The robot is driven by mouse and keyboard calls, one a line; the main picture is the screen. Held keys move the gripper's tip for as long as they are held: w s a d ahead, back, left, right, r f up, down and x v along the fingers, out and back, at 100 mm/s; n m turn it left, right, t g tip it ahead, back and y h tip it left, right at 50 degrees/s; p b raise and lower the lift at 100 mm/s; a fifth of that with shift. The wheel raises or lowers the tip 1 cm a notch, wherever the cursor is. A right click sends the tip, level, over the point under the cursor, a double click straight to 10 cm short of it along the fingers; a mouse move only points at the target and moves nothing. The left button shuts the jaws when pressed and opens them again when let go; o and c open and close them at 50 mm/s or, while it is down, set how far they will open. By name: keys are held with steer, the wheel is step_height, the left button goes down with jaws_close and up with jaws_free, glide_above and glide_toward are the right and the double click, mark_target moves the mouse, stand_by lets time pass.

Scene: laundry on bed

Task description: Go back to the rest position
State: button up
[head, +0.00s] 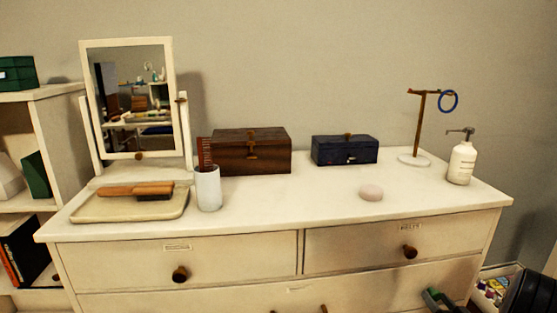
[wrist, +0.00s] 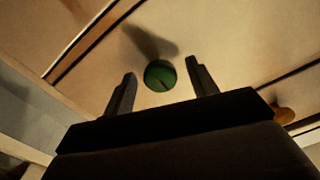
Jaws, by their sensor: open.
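My gripper (wrist: 160,88) is open in the wrist view, with its two dark fingers apart and nothing held between them. A round green knob (wrist: 160,75) shows between and beyond the fingertips, on the pale front of the dresser; I cannot tell whether the fingers touch it. In the head view my gripper (head: 443,299) is at the lower right, in front of the dresser's lower drawer, partly cut off by the frame's edge.
The cream dresser (head: 300,212) carries a mirror (head: 138,100), tray (head: 95,208), brush, white cup (head: 208,188), brown box (head: 250,152), blue box (head: 345,150), soap (head: 371,193), stand (head: 416,130) and pump bottle (head: 461,163). An open bin (head: 497,288) stands at lower right.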

steer(key=n+b, duration=0.2)
steer(key=n, duration=0.2)
steer(key=shift+f, duration=0.15)
steer(key=shift+n+b, duration=0.9)
steer(key=shift+n, duration=0.5)
